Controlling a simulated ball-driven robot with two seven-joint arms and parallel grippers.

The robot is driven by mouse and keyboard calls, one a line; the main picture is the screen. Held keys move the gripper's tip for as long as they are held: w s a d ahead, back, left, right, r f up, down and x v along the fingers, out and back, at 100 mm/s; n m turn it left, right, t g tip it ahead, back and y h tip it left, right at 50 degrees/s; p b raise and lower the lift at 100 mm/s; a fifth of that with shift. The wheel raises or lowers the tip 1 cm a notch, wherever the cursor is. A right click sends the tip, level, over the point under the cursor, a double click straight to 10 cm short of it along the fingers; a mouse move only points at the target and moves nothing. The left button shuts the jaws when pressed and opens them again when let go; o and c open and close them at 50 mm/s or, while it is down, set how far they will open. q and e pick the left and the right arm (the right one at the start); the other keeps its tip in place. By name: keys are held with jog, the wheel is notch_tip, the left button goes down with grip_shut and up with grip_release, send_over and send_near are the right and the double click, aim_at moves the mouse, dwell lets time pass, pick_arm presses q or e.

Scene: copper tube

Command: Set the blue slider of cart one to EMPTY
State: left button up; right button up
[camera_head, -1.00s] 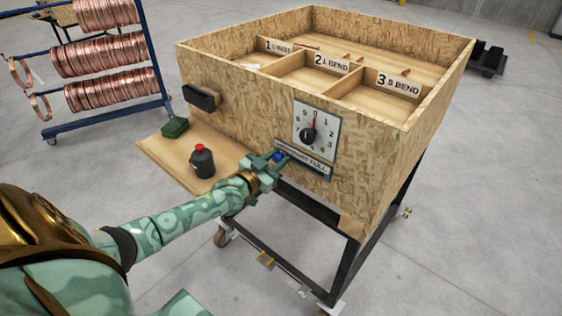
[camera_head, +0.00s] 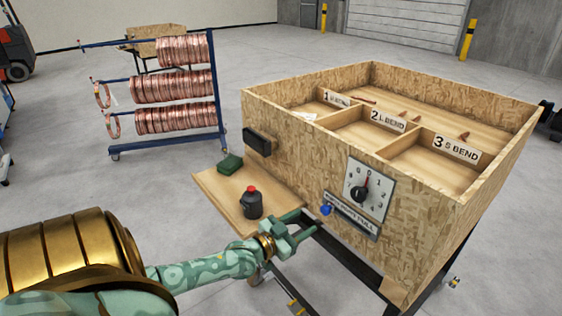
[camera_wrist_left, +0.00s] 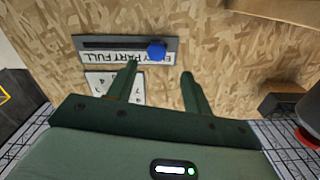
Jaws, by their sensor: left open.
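The cart is a chipboard box (camera_head: 340,150) on a dark wheeled frame. The blue slider knob (camera_head: 326,210) is at the plate's left end, the EMPTY end. In the left wrist view, upside down, the blue knob (camera_wrist_left: 156,50) covers part of the word EMPTY. My left gripper (camera_head: 307,222) is open and empty, just short of the knob and apart from it. Its two fingers (camera_wrist_left: 158,68) point at the plate. My right gripper is out of view.
Above the plate is a dial (camera_head: 368,190) with a red pointer near 0. A copper coil rack (camera_head: 172,85) stands behind.

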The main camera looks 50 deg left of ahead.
pick_arm(q)
jog(key=s, duration=0.7)
jog(key=shift+s+a+p, duration=0.2)
jog(key=shift+a+p, duration=0.1)
jog(key=shift+a, duration=0.05)
jog(key=s+a+f+g+y, duration=0.15)
jog(key=s+f+g, duration=0.3)
jog(key=f, duration=0.55)
jog(key=s+a+f+g, duration=0.25)
jog(key=s+f, duration=0.25)
jog(key=f, duration=0.4)
jog(key=s+d+f+g+y, duration=0.1)
jog(key=s+f+g, duration=0.1)
jog(key=s+f, duration=0.35)
jog(key=s+d+f+g, duration=0.2)
jog(key=s+f+g, duration=0.1)
jog(key=s+f, duration=0.25)
jog(key=s+d+f+g, duration=0.2)
jog(key=s+d+f, duration=0.25)
jog(key=s, duration=0.25)
jog(key=s+d+f+g, duration=0.2)
jog(key=s+d+f, duration=0.25)
jog(key=s, duration=0.35)
jog(key=s+d+g+h, duration=0.1)
jog(key=d, duration=0.7)
jog(key=shift+m+p, duration=0.3)
jog(key=shift+p, duration=0.05)
